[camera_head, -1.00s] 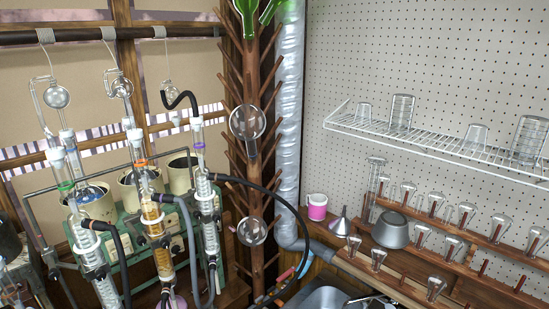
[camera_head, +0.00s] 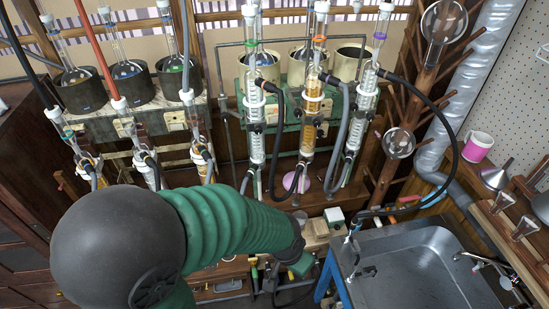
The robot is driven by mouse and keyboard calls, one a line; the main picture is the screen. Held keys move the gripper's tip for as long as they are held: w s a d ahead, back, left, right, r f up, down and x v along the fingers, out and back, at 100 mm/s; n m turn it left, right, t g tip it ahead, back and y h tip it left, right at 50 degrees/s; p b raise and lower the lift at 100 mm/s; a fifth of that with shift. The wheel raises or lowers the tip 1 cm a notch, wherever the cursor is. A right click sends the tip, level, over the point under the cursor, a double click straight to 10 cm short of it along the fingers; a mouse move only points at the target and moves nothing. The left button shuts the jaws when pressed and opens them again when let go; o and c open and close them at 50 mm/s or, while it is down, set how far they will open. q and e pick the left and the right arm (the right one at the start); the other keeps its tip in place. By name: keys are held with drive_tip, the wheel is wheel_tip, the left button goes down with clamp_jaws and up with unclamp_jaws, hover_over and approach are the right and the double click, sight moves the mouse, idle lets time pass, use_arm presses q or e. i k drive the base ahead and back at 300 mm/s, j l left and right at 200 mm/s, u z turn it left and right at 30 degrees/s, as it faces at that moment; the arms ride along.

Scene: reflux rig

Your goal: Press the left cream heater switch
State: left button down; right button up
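Three cream heaters stand in a row on a green base (camera_head: 243,85) at the upper centre. The left cream heater (camera_head: 268,70) holds a round flask and is partly behind a glass condenser. A small pale plate (camera_head: 272,113) shows on the base below it; the switch itself is too small to make out. My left arm, with a black ball joint and green ribbed sleeve, crosses the lower left. Its dark wrist end (camera_head: 290,240) is well below and in front of the heaters. The finger opening of my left gripper cannot be made out. My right gripper is not in view.
Condensers with black and grey hoses (camera_head: 338,130) hang in front of the cream heaters. Several black heaters (camera_head: 133,85) with flasks stand at the left. A metal sink (camera_head: 415,265) is at the lower right. A wooden drying rack (camera_head: 408,100) stands right of the heaters.

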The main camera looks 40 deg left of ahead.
sight(272, 119)
drive_tip(key=j+u, duration=0.1)
drive_tip(key=u, duration=0.25)
drive_tip(key=j+u, duration=0.1)
drive_tip(key=u, duration=0.25)
drive_tip(key=i+u, duration=0.1)
drive_tip(key=u, duration=0.3)
